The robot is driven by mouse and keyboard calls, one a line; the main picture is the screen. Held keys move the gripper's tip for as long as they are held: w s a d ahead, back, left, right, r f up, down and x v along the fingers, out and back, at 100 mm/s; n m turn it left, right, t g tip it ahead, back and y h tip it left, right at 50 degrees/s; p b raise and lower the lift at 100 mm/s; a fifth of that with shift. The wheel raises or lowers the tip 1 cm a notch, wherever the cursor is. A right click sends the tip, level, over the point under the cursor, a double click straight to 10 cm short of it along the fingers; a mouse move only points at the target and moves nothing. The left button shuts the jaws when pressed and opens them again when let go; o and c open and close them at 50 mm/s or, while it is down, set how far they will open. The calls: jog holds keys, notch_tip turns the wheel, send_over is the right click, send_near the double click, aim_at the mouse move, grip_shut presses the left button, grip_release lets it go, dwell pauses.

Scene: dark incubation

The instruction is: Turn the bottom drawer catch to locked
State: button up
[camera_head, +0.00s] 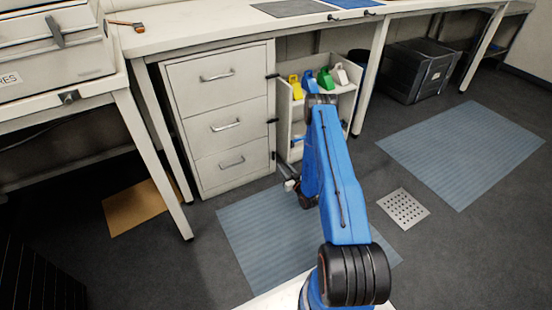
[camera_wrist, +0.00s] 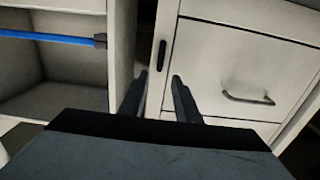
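The white drawer cabinet (camera_head: 218,115) has three stacked drawers, each with a bar handle. The bottom drawer (camera_head: 232,165) looks closed. In the wrist view a drawer front (camera_wrist: 235,60) with a dark handle fills the right side. A small dark catch (camera_wrist: 162,55) stands upright, lengthwise, beside that drawer's left edge. My gripper (camera_wrist: 158,92) is open and empty, its two dark fingers spread below the catch in the picture, apparently not around it. In the head view my gripper (camera_head: 291,184) is low by the cabinet's right front corner, partly hidden by my blue arm.
Two dark catches (camera_head: 272,76) (camera_head: 272,121) sit at the cabinet's right edge by the upper drawers. An open shelf unit (camera_head: 345,100) with coloured bottles stands to the right. A table leg (camera_head: 152,160) is to the left. Blue mats and a floor grate lie in front.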

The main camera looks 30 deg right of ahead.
aim_at(274, 155)
jog(key=w, duration=0.9)
jog(key=shift+w+a, duration=0.1)
jog(key=shift+a, duration=0.05)
grip_shut()
